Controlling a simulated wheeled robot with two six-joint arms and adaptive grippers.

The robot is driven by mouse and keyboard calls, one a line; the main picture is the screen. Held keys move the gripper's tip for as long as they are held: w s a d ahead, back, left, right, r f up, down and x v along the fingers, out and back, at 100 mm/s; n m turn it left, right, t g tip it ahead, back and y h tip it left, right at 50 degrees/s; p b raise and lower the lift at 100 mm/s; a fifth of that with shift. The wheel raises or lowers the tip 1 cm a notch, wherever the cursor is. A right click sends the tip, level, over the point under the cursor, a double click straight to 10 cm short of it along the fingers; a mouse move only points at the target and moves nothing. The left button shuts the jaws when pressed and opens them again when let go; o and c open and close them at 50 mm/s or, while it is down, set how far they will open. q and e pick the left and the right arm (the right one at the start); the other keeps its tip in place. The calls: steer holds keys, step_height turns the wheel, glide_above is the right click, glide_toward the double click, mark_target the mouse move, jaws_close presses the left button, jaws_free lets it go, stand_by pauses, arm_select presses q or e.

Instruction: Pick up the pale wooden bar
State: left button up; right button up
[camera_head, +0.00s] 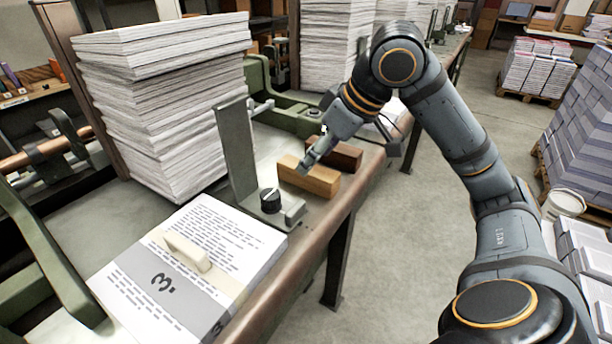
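The pale wooden bar (320,183) lies on the bench near its right edge, beside a darker brown wooden bar (346,158) just behind it. My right gripper (307,163) reaches down from the upper right, with its fingertips at the far top edge of the pale bar. It hides a small part of that edge. I see the fingers nearly side-on, so whether they are apart or closed on the bar does not show. My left gripper is not in the picture.
A grey-green upright plate with a black knob (270,200) stands just left of the bar. In front lies a printed paper stack (215,225) with a cream bar-shaped piece (187,250) on its band. A tall paper stack (165,110) stands behind. Open floor lies right of the bench.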

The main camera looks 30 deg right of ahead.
mark_target(308, 176)
steer(key=x, duration=0.5)
steer(key=shift+f, duration=0.15)
steer(key=shift+s, duration=0.1)
steer(key=shift+f, duration=0.2)
stand_by(0.4)
steer(key=shift+c, duration=0.3)
steer(key=c, duration=1.2)
